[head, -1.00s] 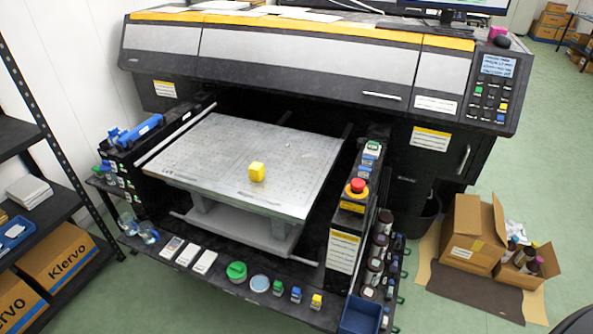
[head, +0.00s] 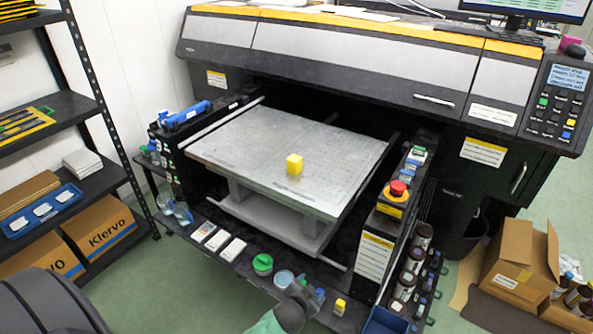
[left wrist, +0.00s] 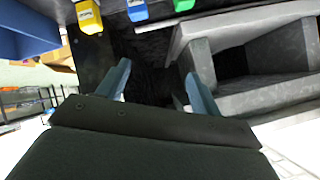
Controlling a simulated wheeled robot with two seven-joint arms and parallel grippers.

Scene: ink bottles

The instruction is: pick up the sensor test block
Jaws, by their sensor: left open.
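The sensor test block appears to be the small yellow block (head: 294,164) on the flat metal bed (head: 235,148) of the printer in the head view. It stands alone near the middle of the bed. My left gripper (head: 303,296) comes in at the bottom of the head view, by the front ledge, well short of the block and apart from it. In the left wrist view its two blue-grey fingers (left wrist: 158,88) are spread with nothing between them. The yellow block is not visible in the left wrist view. My right gripper is not in view.
A red emergency button (head: 398,188) tops the post right of the bed. The printer body (head: 330,52) overhangs the bed's back. The bed around the block is clear.

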